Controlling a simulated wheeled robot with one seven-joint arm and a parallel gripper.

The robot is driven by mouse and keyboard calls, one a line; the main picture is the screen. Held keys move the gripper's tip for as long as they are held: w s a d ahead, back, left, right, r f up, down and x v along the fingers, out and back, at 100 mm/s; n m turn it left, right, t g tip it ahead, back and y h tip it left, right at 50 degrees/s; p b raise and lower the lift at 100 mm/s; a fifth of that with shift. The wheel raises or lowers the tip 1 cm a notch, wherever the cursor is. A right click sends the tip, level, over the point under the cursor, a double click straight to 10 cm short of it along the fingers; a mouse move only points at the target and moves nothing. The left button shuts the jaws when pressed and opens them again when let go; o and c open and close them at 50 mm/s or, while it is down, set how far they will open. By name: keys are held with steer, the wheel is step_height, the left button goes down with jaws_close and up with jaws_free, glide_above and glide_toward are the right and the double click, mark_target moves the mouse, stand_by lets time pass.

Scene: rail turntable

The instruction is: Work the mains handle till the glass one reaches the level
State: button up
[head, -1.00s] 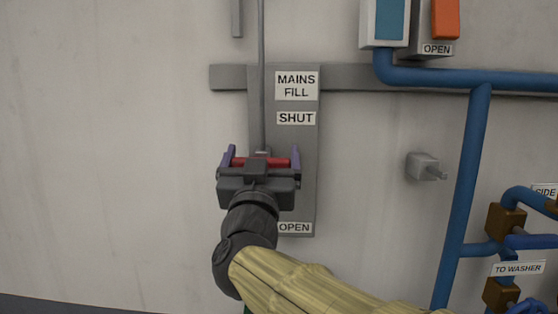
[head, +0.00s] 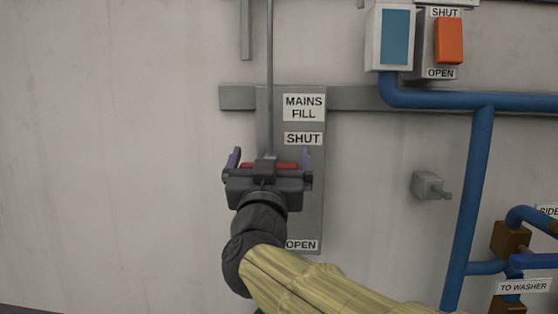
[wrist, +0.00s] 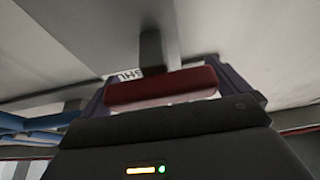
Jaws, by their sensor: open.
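No glass or level mark shows in these frames.
Blue pipes (head: 470,200) run down the right side. A white box with a blue face (head: 395,38) and an orange switch (head: 449,41) sit at upper right. A grey wall knob (head: 430,186) sticks out right of the plate. The wall at left is clear.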

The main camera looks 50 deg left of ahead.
steer(key=shift+s+d+f+b, duration=0.35)
steer(key=shift+s+f+b, duration=0.05)
steer(key=shift+f+b, duration=0.1)
steer(key=b+v, duration=0.8)
steer(key=v, duration=0.8)
steer(key=shift+r+b, duration=0.3)
steer(key=shift+r, duration=0.05)
steer(key=shift+s+d, duration=0.1)
steer(key=shift+d, duration=0.05)
